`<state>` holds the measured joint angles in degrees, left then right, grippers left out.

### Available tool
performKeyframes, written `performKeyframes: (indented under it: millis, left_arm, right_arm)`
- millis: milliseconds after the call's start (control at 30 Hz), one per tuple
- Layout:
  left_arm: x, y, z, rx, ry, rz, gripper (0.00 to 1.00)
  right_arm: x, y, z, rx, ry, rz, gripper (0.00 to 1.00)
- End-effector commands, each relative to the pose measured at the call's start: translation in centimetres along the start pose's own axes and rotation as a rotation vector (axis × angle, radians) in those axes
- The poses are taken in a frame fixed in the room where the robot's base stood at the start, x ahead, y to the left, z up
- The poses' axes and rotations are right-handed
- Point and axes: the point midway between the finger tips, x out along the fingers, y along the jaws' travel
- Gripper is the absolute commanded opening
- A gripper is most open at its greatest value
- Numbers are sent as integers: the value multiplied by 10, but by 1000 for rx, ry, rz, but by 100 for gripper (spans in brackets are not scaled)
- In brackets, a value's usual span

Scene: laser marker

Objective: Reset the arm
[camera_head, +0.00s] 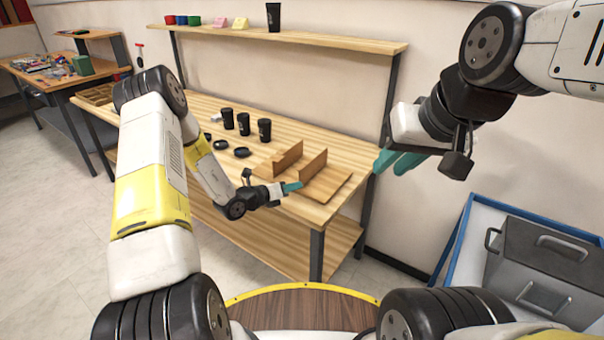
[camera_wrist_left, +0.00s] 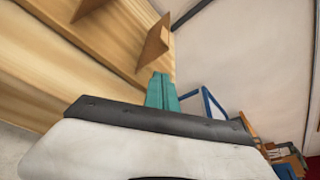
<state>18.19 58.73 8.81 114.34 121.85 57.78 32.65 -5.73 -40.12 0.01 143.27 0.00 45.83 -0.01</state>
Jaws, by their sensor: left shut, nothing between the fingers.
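My left gripper (camera_head: 293,186) is at the table's front edge, near the wooden holder (camera_head: 323,184) with two upright panels. Its teal fingers are shut and empty, and they also show close together in the left wrist view (camera_wrist_left: 161,90). Several black cups (camera_head: 243,123) and dark lids (camera_head: 241,152) are on the wooden table (camera_head: 345,150).
A shelf (camera_head: 330,40) above the table carries a black cup (camera_head: 273,17) and small coloured items. A blue-rimmed bin (camera_head: 459,225) with grey metal boxes (camera_head: 540,265) stands at the lower right. Another cluttered table (camera_head: 50,85) is at the far left. Floor is clear at left.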

Motion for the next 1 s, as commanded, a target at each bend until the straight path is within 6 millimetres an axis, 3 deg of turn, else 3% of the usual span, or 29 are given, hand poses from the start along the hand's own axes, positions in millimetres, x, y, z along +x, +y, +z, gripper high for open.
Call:
performKeyframes:
  millis: [233, 367, 467, 633, 800, 1000]
  left_arm:
    - [-33, 0, 1, 4, 1, -1, 0]
    - [-40, -18, 12, 75, 17, -39, 0]
    - [-47, -53, 29, 219, 52, -111, 0]
    - [-75, -130, 53, 574, 144, -272, 0]
    - [-114, -194, 59, 942, 240, -417, 0]
    - [-169, -247, 55, 1380, 355, -558, 0]
  right_arm:
    - [0, 0, 0, 0, 0, 0, 25]
    - [0, 0, 0, 0, 0, 0, 25]
    - [0, 0, 0, 0, 0, 0, 25]
    - [0, 0, 0, 0, 0, 0, 25]
    - [0, 0, 0, 0, 0, 0, 25]
    - [0, 0, 0, 0, 0, 0, 25]
